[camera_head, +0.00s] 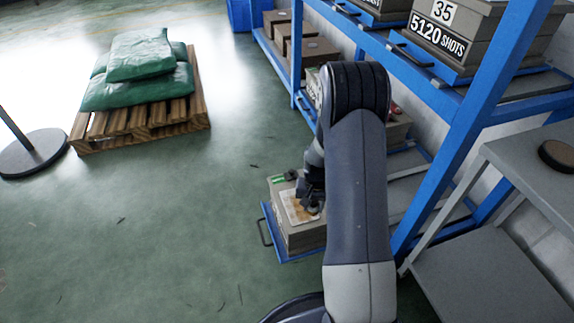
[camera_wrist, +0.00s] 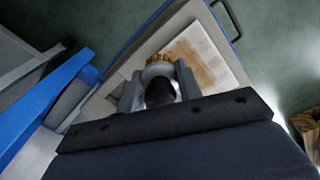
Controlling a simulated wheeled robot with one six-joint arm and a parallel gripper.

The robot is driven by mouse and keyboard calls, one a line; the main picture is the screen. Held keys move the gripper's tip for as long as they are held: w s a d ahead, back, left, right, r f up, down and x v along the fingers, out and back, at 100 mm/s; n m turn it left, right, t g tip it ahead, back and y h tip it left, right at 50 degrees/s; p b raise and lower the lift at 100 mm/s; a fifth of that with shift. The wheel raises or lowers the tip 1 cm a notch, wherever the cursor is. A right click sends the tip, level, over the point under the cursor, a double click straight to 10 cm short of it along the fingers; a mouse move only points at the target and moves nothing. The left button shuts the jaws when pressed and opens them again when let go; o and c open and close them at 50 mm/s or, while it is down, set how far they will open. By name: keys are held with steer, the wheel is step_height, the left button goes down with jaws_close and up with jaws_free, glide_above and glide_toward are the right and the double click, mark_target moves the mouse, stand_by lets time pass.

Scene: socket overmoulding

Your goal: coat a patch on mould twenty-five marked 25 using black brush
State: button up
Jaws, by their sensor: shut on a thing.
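A grey box-shaped mould (camera_head: 300,238) sits on a blue pull-out tray at the foot of the rack; no number on it can be read here. A pale rectangular patch (camera_head: 293,207) with brown stains lies on its top, and also shows in the wrist view (camera_wrist: 205,52). My gripper (camera_head: 311,194) is over the mould's top, partly hidden by my arm. In the wrist view my gripper (camera_wrist: 158,88) is shut on the black brush (camera_wrist: 160,92). Its round golden bristles (camera_wrist: 159,66) point away from me, by the patch's near edge. I cannot tell whether they touch it.
The blue rack (camera_head: 465,140) rises close on the right, with a box marked 35 (camera_head: 465,30) on its upper shelf. A grey table (camera_head: 530,165) holds a dark round disc. A pallet (camera_head: 145,122) with green sacks stands back left. The floor left of the mould is clear.

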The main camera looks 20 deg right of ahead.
steer(key=shift+r+p, duration=0.75)
steer(key=shift+r, duration=0.65)
